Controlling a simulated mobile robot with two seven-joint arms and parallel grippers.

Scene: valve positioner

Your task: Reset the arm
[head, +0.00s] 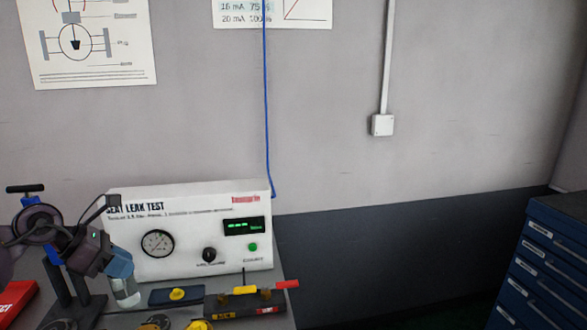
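My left arm comes in at the lower left, and its dark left gripper (120,268) points down to the right, in front of the left end of the white leak test box (190,262). A pale cylinder (127,293) shows right below the gripper's bluish end. I cannot tell whether the gripper holds it or only overlaps it. The finger gap is not visible. My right gripper is not in view.
The bench carries a dark block with a yellow knob (177,294), a dark tool with a red end (287,284) and a red item (15,298). A black-handled stand (25,189) is behind my arm. A blue drawer cabinet (555,262) stands at right.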

